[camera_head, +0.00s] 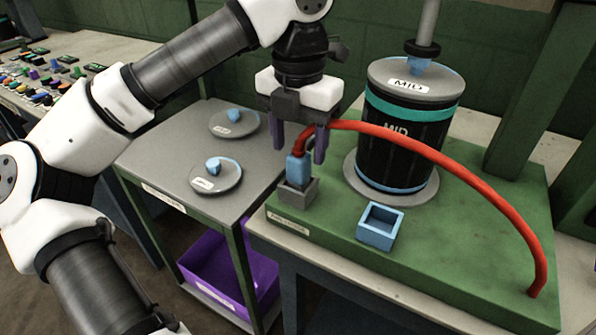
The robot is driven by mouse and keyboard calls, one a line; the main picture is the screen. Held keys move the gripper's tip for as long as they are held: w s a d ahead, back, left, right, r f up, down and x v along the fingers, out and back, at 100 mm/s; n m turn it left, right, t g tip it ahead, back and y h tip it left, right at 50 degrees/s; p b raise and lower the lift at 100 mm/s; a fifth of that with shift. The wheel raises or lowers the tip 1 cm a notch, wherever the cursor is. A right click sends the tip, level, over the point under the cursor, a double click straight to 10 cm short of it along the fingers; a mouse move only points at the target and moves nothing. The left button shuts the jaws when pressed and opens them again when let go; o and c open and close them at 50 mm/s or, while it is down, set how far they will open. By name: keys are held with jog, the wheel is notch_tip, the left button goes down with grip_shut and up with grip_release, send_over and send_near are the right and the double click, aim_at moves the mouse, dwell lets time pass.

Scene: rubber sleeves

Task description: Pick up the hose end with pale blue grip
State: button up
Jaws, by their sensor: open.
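The hose end with pale blue grip (297,170) stands upright in a small grey square holder (293,192) at the left front of the green base. A red hose (430,153) rises from it, arches right past the black cylinder and comes down at the base's right end. My gripper (299,150) points down over the hose end, with its dark fingers apart.
A black cylinder labelled MID (400,130) stands behind the hose. An empty blue square socket (380,226) sits on the green base (330,240). A grey cart (160,165) at left holds two round discs with blue pieces, with a purple bin (225,270) below.

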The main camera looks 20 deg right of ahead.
aim_at(299, 175)
jog(key=shift+f+p, duration=0.5)
jog(key=shift+f, duration=2.25)
jog(key=shift+c, duration=0.3)
jog(key=c, duration=1)
jog(key=shift+c, duration=0.2)
jog(key=shift+r, duration=0.1)
